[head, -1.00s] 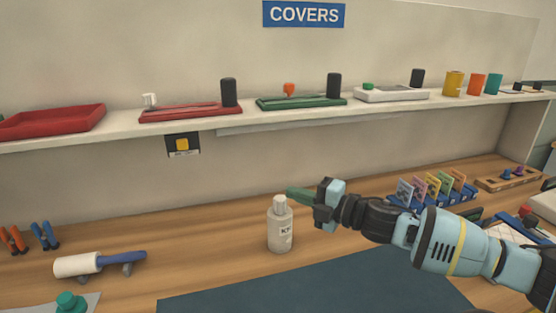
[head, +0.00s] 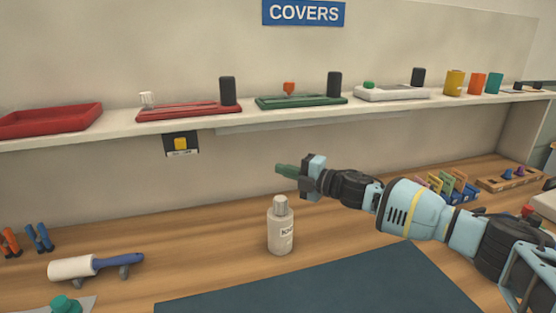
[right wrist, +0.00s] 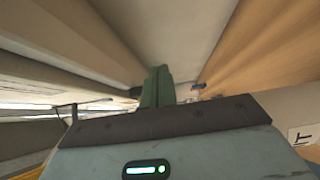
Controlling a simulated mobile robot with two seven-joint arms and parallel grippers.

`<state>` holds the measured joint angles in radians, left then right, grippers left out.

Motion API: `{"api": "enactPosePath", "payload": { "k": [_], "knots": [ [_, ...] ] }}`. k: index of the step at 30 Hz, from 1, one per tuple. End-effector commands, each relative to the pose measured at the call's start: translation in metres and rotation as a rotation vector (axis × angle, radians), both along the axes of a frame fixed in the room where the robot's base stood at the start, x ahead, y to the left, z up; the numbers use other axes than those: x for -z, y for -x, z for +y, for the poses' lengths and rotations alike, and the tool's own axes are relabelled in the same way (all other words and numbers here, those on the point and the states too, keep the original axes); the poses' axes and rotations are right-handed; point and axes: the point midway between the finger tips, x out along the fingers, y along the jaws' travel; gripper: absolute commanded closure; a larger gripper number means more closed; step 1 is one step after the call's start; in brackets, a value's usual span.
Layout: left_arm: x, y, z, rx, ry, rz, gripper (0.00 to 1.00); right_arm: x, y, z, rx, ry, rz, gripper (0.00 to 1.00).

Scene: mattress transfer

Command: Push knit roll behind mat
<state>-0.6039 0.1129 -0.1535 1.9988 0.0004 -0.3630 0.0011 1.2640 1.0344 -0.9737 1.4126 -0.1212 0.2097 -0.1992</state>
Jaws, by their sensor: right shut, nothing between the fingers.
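The knit roll (head: 281,230) is a pale grey, bottle-shaped thing with a narrower cap and a partly readable label starting "KN". It stands upright on the wooden table just behind the back edge of the dark blue mat (head: 320,282). My right gripper (head: 286,170) is shut and empty, its green fingers pointing left, above and behind the roll's cap in the head view, apart from it. The fingers show together in the right wrist view (right wrist: 158,88). A pale labelled surface at that view's right edge may be the roll. My left gripper is not in view.
A shelf (head: 230,125) with red, green and white trays runs above the table's back. A lint roller (head: 95,267) lies at left near blue-handled pliers (head: 39,238). Coloured cards in a rack (head: 450,188) stand at right, partly behind my arm.

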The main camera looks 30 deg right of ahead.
Motion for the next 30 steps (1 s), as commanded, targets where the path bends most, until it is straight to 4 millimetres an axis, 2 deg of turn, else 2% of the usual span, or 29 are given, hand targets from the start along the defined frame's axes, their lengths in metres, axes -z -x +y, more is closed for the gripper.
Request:
{"api": "enactPosePath", "payload": {
  "k": [6,15,21,30],
  "knots": [
    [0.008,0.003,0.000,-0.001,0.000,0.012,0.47,0.002,-0.030,-0.009,0.002,0.000,0.001,1.00],
    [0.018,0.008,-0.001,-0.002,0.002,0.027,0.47,0.003,-0.062,-0.018,0.000,0.000,0.001,1.00],
    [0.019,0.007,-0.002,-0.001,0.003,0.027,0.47,0.002,-0.071,-0.021,-0.001,0.000,0.002,1.00],
    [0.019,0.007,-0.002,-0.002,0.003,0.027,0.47,0.000,-0.073,-0.022,0.000,0.001,0.002,1.00]
  ]
}}
